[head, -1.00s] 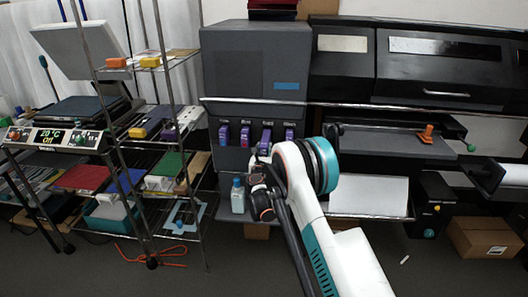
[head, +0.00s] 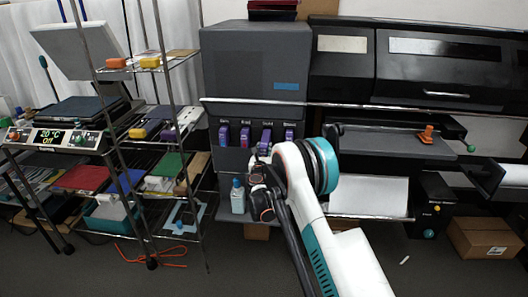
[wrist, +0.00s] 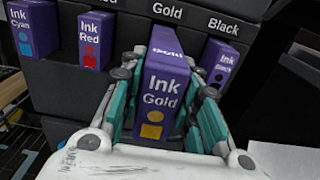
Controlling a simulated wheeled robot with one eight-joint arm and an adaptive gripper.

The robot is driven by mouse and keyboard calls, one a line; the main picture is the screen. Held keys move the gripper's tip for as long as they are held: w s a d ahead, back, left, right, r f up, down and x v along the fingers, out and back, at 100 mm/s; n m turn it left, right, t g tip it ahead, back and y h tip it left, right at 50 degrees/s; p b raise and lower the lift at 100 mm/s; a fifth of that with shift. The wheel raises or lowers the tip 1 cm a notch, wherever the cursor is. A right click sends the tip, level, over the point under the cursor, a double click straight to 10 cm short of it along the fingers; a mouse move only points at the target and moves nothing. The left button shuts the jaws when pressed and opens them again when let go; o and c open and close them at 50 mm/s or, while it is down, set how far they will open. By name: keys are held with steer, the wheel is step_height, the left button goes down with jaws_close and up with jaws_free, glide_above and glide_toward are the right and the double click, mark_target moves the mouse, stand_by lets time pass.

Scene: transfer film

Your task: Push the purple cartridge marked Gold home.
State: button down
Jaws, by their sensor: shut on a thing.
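The purple cartridge marked Gold (wrist: 165,92) is in the middle of the wrist view, under the Gold label. It stands out further toward me than its neighbours. Its far end is at the dark machine front, and its depth in the slot is hidden. My gripper (wrist: 163,105) is shut on it, with a teal-and-grey finger along each side. In the head view the Gold cartridge (head: 265,136) is partly visible above my gripper (head: 257,168), third from the left in the row.
Purple Cyan (wrist: 32,28), Red (wrist: 95,40) and Black (wrist: 220,62) cartridges sit in the slots beside it. The dark machine (head: 250,65) has a metal rail above the row. A blue bottle (head: 238,196) stands below left. A wire shelf (head: 150,130) is further left.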

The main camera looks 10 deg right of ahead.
steer(key=shift+x, duration=2.2)
steer(key=shift+w+d, duration=0.1)
steer(key=shift+w, duration=0.2)
steer(key=shift+x, duration=2.2)
steer(key=shift+w+d, duration=0.1)
steer(key=shift+w, duration=0.15)
steer(key=shift+x, duration=0.9)
steer(key=c, duration=1.1)
jaws_free()
steer(key=shift+s+f, duration=0.1)
steer(key=v, duration=1.1)
steer(key=shift+s, duration=0.3)
